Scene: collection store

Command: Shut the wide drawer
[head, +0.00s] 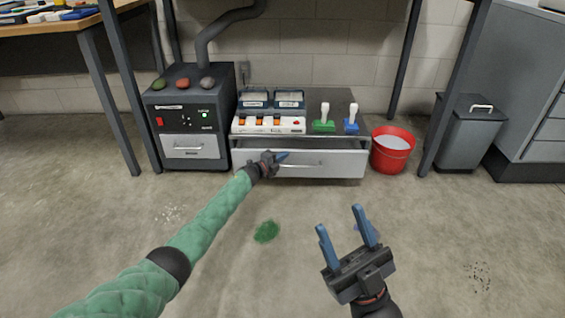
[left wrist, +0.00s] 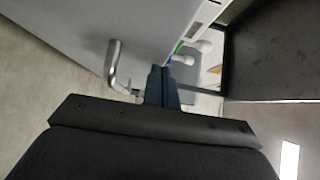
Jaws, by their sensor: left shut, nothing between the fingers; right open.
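The wide drawer (head: 335,160) sits low in a bench unit at the back middle of the head view. A gap shows above its front, so it stands partly open. Its bar handle (head: 302,164) runs across the front. My left gripper (head: 284,155) is shut and empty, at the left part of the drawer front beside the handle. In the left wrist view the drawer front (left wrist: 85,30) and handle (left wrist: 114,65) lie just left of the shut fingers (left wrist: 162,85). Contact cannot be told. My right gripper (head: 341,226) is open and empty above the floor, well in front of the drawer.
A dark cabinet (head: 190,110) with its own small drawer stands left of the unit. A red bucket (head: 391,150) stands close at the right, and a grey bin (head: 468,135) beyond it.

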